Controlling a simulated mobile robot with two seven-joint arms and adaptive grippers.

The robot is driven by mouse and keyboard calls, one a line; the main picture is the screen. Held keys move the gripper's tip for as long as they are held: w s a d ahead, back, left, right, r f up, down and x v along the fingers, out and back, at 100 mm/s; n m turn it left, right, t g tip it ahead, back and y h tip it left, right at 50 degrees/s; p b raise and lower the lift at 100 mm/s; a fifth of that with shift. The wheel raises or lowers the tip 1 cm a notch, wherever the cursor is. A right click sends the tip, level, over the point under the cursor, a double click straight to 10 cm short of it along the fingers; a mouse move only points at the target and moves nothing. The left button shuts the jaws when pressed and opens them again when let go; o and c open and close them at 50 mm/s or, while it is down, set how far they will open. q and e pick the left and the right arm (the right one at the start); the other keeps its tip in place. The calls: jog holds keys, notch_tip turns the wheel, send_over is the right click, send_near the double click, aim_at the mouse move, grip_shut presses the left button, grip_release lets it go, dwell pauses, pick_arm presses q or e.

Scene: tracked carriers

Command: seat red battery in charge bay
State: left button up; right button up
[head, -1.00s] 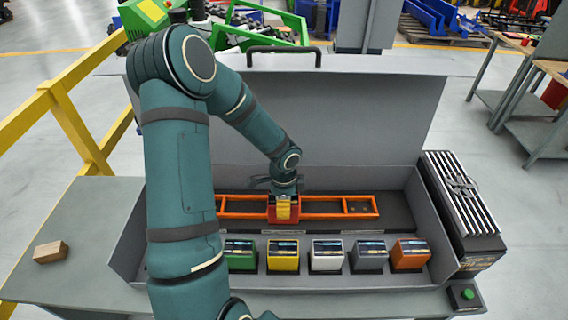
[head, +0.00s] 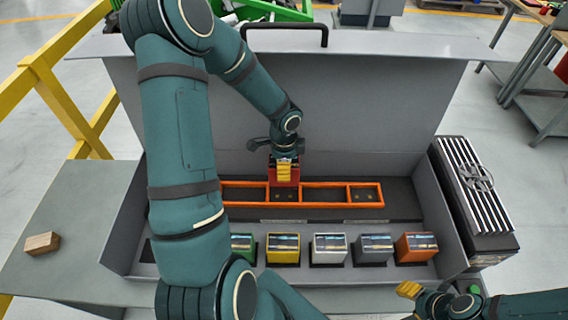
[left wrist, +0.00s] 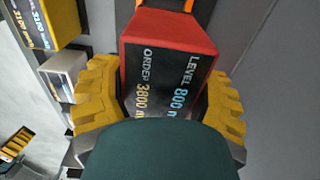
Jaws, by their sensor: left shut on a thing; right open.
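The red battery (head: 285,176) is held by my left gripper (head: 285,162), whose yellow fingers are shut on it. In the left wrist view the battery (left wrist: 170,62) fills the space between both yellow fingers, with lettering on its face. In the head view it appears above the orange charge-bay frame (head: 325,205), over a middle bay whose floor contacts show below it. It looks raised out of the bay, but its exact height is hard to tell. My right gripper (head: 410,291) is open and empty at the lower right, by the bench's front edge.
A front row holds green (head: 241,246), yellow (head: 283,248), white (head: 329,248), grey (head: 373,249) and orange (head: 416,247) batteries. A ribbed unit with a handwheel (head: 478,183) stands right. A wooden block (head: 42,243) lies left. A raised lid (head: 370,100) stands behind.

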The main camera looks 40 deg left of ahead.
pick_arm(q)
jog(key=shift+w, duration=0.1)
jog(key=shift+f+b, duration=2.55)
jog(key=shift+f, duration=0.35)
pick_arm(e)
jog(key=shift+w+a+f, duration=0.1)
jog(key=shift+f, duration=2.55)
pick_arm(q)
jog(key=shift+f+b, duration=1.45)
jog(key=shift+f, duration=0.2)
pick_arm(e)
jog(key=shift+f, duration=1.5)
pick_arm(q)
jog(key=o, duration=1.4)
notch_tip(320, 180, up, 12)
jog(key=shift+r, duration=0.1)
